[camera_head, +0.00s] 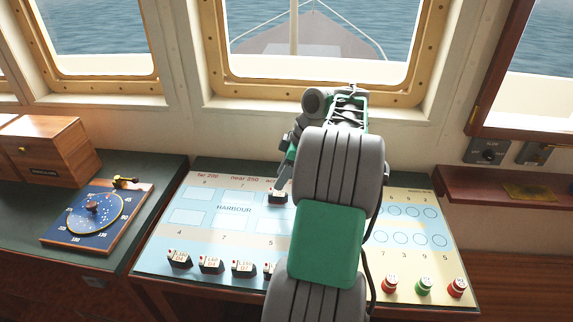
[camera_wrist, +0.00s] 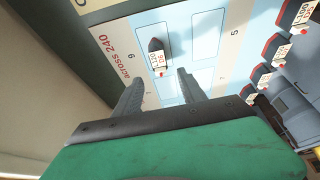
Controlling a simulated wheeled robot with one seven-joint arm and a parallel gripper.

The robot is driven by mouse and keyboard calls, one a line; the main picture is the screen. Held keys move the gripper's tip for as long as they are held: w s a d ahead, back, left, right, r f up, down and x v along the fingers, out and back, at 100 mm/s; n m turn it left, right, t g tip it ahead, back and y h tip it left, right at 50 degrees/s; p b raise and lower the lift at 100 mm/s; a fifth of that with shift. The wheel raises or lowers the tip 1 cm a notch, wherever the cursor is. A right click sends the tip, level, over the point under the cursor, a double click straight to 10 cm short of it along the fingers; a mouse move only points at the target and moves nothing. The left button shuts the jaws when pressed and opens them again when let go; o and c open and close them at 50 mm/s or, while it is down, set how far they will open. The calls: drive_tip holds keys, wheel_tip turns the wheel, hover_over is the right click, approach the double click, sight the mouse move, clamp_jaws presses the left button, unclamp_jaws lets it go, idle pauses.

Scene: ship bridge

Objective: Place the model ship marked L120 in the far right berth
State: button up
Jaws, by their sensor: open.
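A small dark model ship (camera_head: 277,196) with a white label stands on the harbour chart (camera_head: 222,240), left of my arm. In the wrist view the ship (camera_wrist: 156,46) stands within a berth outline near the number 6 and the red text "across 240". Its label seems to begin with L1, but I cannot read it surely. My gripper (camera_wrist: 160,75) is open, its fingertips just short of the ship with a gap between them. In the head view my gripper (camera_head: 284,180) is partly hidden by my arm, which also covers part of the chart.
Several labelled model ships (camera_head: 210,264) line the chart's front edge. Red and green pegs (camera_head: 423,286) stand at the front right. A blue dial board (camera_head: 95,212) and a wooden box (camera_head: 45,150) lie on the left counter. Berth outlines left of the ship are empty.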

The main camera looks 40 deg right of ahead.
drive_tip(key=p+v, duration=0.1)
drive_tip(key=v, duration=0.4)
drive_tip(key=w+a+r+m, duration=0.1)
drive_tip(key=w+a, duration=0.2)
drive_tip(key=a, duration=0.7)
drive_tip(key=w+a+r+m, duration=0.1)
drive_tip(key=w+a+m, duration=0.1)
drive_tip(key=a, duration=0.7)
drive_tip(key=s+a+f+m+h, duration=0.1)
drive_tip(key=s+a+f+m, duration=0.1)
drive_tip(key=s+a, duration=0.4)
drive_tip(key=s+a+f+m+h, duration=0.1)
drive_tip(key=s+a+f, duration=0.3)
drive_tip(key=a, duration=0.5)
drive_tip(key=shift+s+f+m+h, duration=0.15)
drive_tip(key=shift+s+m+h, duration=0.25)
drive_tip(key=shift+s+m, duration=0.45)
drive_tip(key=shift+s+a, duration=0.1)
